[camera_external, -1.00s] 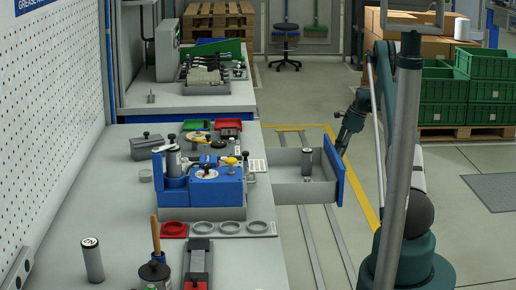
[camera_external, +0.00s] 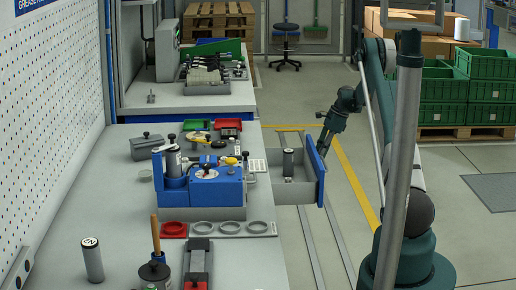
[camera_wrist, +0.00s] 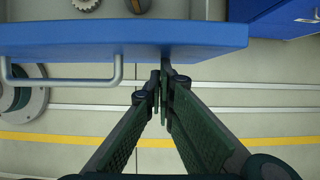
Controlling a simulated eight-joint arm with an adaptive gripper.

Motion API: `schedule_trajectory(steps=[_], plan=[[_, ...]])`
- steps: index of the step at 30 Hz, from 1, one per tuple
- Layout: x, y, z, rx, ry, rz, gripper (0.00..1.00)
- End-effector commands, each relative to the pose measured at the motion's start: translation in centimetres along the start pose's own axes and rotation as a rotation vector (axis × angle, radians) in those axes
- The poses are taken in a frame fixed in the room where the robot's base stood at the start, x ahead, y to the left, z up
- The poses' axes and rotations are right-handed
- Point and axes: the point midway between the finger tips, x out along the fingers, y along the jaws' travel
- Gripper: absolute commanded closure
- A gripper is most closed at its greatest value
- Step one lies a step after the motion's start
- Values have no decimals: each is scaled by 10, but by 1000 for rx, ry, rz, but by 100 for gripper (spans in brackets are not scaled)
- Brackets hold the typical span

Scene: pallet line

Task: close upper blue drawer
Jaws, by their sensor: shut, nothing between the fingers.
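The blue-fronted drawer (camera_external: 316,170) sticks out to the right of the workbench in the external view, partly open. It has grey walls and holds a dark-topped cylinder (camera_external: 288,164). In the wrist view its blue front (camera_wrist: 120,38) spans the upper part, with a grey bar handle (camera_wrist: 72,82) on the left. My gripper (camera_wrist: 163,78) is shut and empty, its fingertips at the outer side of the front, right of the handle. Whether they touch it I cannot tell.
Another blue surface (camera_wrist: 285,15) shows at the upper right of the wrist view. Green crates (camera_external: 443,100) stand at the right. The floor beside the drawer is clear.

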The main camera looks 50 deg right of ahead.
Motion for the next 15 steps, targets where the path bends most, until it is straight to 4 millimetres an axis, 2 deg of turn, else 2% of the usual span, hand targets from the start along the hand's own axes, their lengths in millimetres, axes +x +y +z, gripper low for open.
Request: schedule_trajectory(steps=[3,15], plan=[[9,0,24,-2,0,1,100],[37,0,94,-2,0,1,100]])
